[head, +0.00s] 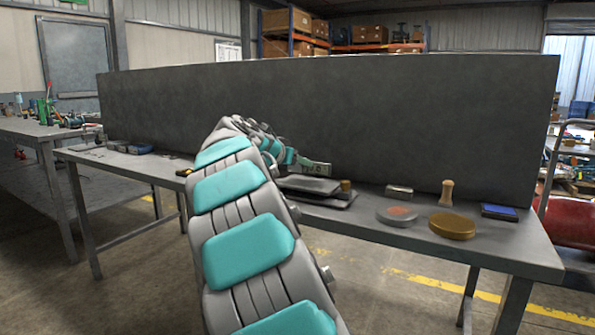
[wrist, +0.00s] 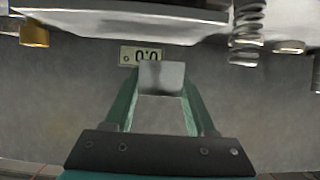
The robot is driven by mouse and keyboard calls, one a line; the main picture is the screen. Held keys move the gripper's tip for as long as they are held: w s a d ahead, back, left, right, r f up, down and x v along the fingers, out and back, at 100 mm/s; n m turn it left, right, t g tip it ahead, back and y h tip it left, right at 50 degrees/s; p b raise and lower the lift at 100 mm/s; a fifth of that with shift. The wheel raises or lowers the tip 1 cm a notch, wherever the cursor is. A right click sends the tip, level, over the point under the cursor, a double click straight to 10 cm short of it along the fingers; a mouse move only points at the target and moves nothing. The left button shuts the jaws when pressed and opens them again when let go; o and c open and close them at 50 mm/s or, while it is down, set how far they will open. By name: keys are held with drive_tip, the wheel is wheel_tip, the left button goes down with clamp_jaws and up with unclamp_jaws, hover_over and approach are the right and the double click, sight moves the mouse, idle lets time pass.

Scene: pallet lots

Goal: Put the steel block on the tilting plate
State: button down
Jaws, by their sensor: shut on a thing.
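My gripper (wrist: 162,98) is shut on a grey steel block (wrist: 162,76), which sits between the teal fingertips in the wrist view. The tilting plate (head: 308,185) is a grey plate over a dark base on the bench in the head view. Its edge (wrist: 120,24) crosses the top of the wrist view, with the held block apart from it in that picture. In the head view my gripper (head: 290,157) is small, behind and above the plate's left part, and the block cannot be made out there.
A coil spring (wrist: 247,32) and a brass piece (wrist: 34,34) show nearby. On the bench (head: 520,250) at right are a grey disc (head: 396,216), a brass disc (head: 452,227), a wooden-handled tool (head: 446,193) and a blue pad (head: 499,211). A dark panel (head: 420,110) stands behind.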

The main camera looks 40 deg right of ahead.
drive_tip(key=shift+f, duration=1.2)
drive_tip(key=shift+f, duration=0.25)
drive_tip(key=shift+c, duration=1.1)
unclamp_jaws()
drive_tip(key=shift+r, duration=0.1)
drive_tip(key=shift+s+a+r, duration=0.1)
drive_tip(key=shift+a+r, duration=0.05)
drive_tip(key=shift+r, duration=0.05)
drive_tip(key=b+v, duration=0.1)
drive_tip(key=v, duration=1)
drive_tip(key=shift+a, duration=0.3)
drive_tip(key=shift+s, duration=0.1)
